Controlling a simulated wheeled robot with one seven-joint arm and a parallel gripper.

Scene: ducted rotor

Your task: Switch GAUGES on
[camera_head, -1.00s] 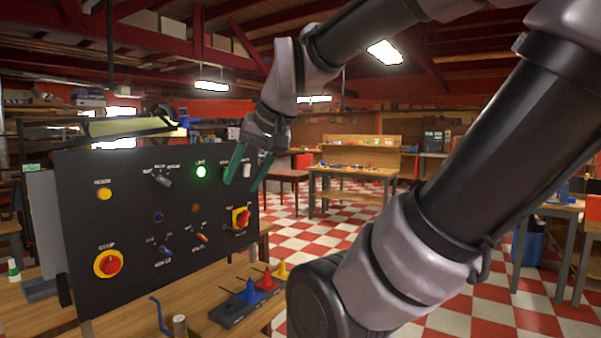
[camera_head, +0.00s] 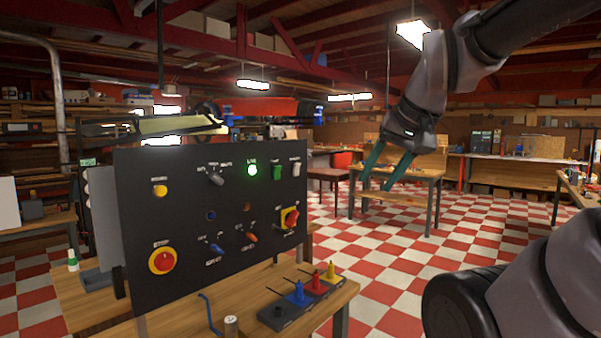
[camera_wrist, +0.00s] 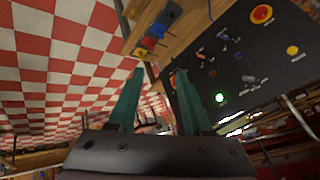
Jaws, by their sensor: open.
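The black control panel (camera_head: 180,205) stands upright on a wooden bench. Its top row holds a yellow button (camera_head: 160,190), a dark selector knob (camera_head: 215,178), a lit green lamp (camera_head: 252,170), a green switch (camera_head: 277,172) and a white switch (camera_head: 296,169). Lower are a blue lever (camera_head: 217,249), an orange lever (camera_head: 251,237), a red-and-yellow rotary switch (camera_head: 290,217) and a red stop button (camera_head: 162,260). The labels are too small to tell which control is GAUGES. My gripper (camera_head: 377,187) is open and empty, right of the panel in the head view; the wrist view shows its green fingers (camera_wrist: 159,75) apart.
On the bench (camera_head: 190,315) before the panel, a dark holder (camera_head: 285,318) carries blue, red and yellow pieces. A blue bent rod (camera_head: 208,310) and a small cylinder (camera_head: 231,325) are beside it. Checkered floor (camera_head: 400,270) lies open to the right.

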